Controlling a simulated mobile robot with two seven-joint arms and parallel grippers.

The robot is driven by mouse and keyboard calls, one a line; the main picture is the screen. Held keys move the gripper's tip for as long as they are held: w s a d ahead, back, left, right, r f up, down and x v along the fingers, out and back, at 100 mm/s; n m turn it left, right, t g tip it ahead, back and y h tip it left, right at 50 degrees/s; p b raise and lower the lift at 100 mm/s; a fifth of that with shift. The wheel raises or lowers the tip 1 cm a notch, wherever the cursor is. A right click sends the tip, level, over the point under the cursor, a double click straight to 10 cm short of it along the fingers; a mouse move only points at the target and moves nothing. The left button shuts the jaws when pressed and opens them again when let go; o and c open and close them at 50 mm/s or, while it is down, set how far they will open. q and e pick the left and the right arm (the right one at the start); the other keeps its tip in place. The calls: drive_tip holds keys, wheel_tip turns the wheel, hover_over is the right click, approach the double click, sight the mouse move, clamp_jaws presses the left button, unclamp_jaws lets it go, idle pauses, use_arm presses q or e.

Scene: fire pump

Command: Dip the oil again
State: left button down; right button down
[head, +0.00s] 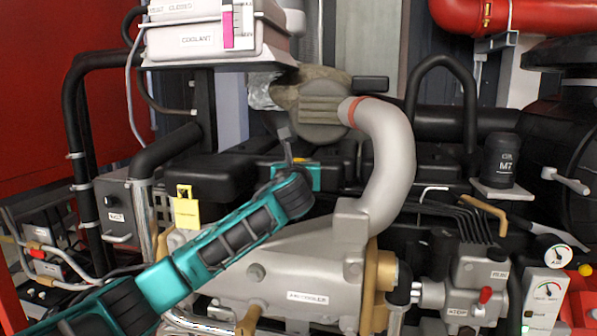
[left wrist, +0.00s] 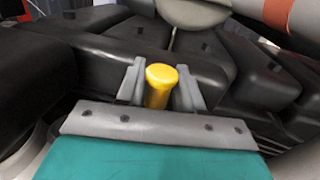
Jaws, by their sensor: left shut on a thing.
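My left gripper (head: 287,146) reaches in from the lower left over the engine top in the head view. In the left wrist view its two grey fingers (left wrist: 160,82) are shut on a yellow round-topped cylinder, which looks like the dipstick handle (left wrist: 157,76). Its lower part is hidden by the gripper. In the head view only a small bit of yellow shows beside the gripper, and I cannot tell whether the stick is in its tube. My right gripper is not in view.
A grey curved pipe (head: 388,165) with a red band stands right of the gripper. Black engine covers (left wrist: 235,65) surround the fingers. A white coolant box (head: 215,40) is above left. A yellow tag (head: 186,212) and a black oil M7 can (head: 502,160) stand to either side.

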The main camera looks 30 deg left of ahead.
use_arm(q)
drive_tip(key=shift+r, duration=1.35)
drive_tip(key=c, duration=1)
unclamp_jaws()
drive_tip(key=shift+o, duration=0.2)
drive_tip(key=shift+f, duration=0.1)
drive_tip(key=shift+s+d, duration=0.25)
drive_tip(key=shift+s, duration=0.25)
drive_tip(key=b+v, duration=0.1)
drive_tip(key=v, duration=1)
drive_tip(key=shift+s+d, duration=0.15)
drive_tip(key=shift+s, duration=0.25)
